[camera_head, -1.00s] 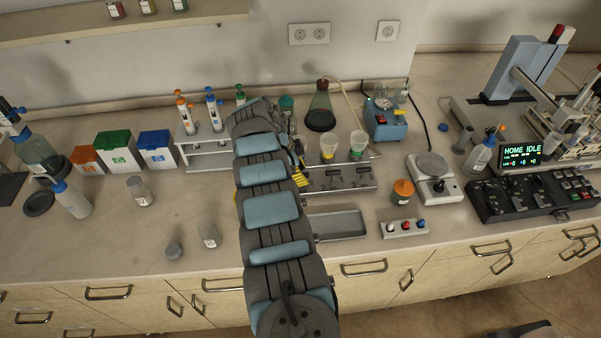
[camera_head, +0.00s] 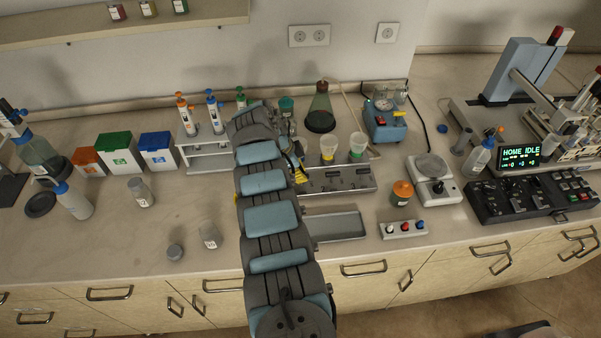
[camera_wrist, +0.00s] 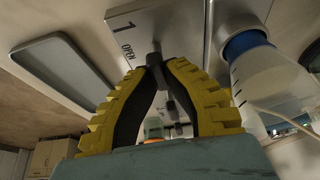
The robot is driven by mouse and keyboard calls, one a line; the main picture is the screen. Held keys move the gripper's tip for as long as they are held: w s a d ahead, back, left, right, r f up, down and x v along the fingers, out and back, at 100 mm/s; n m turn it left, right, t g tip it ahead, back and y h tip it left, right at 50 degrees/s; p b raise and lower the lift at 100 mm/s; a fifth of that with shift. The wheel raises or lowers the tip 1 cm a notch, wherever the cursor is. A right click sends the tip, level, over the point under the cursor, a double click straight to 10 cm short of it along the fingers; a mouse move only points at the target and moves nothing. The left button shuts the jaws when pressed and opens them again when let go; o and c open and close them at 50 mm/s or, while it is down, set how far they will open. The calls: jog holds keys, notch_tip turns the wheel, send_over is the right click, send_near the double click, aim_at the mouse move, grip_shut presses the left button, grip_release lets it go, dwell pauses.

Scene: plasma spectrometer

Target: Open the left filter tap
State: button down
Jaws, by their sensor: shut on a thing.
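The filter manifold (camera_head: 345,185) is a grey metal block on the bench, with funnels above it and taps on its front. The left filter tap (camera_wrist: 155,50) is a small dark handle beside a "1" and "OPEN" marking in the wrist view. My gripper (camera_wrist: 155,64) has yellow ribbed fingers with dark pads, and its tips are closed around this tap. Other dark taps (camera_wrist: 177,129) show beyond, between the fingers. In the head view my arm hides the left tap and most of my gripper; only a bit of a yellow finger shows.
A grey tray (camera_head: 335,226) lies in front of the manifold. A funnel (camera_wrist: 255,75) with a blue collar is close to the right finger. A switch box (camera_head: 404,229) and an orange-capped jar (camera_head: 402,193) stand right of the tray.

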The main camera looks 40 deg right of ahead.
jog(key=shift+n+t+p, duration=0.4)
jog(key=shift+n+p, duration=0.7)
jog(key=shift+p, duration=0.6)
jog(key=shift+s+n+h+p, duration=0.1)
jog(key=shift+n+h+p, duration=0.3)
jog(key=shift+n+p, duration=0.35)
jog(key=n+t+p, duration=0.2)
jog(key=n, duration=0.1)
jog(key=shift+s+n, duration=0.1)
jog(key=shift+n, duration=0.25)
jog(key=n+t+p, duration=0.1)
jog(key=n, duration=0.1)
jog(key=n+t+p, duration=0.1)
jog(key=n, duration=0.2)
jog(key=shift+n+y, duration=0.3)
jog(key=shift+f+n+t+y, duration=0.1)
jog(key=shift+n+t+y, duration=0.2)
jog(key=shift+n, duration=0.8)
jog(key=shift+n+t+y, duration=0.3)
jog(key=shift+n, duration=0.8)
jog(key=c, duration=1.1)
grip_release()
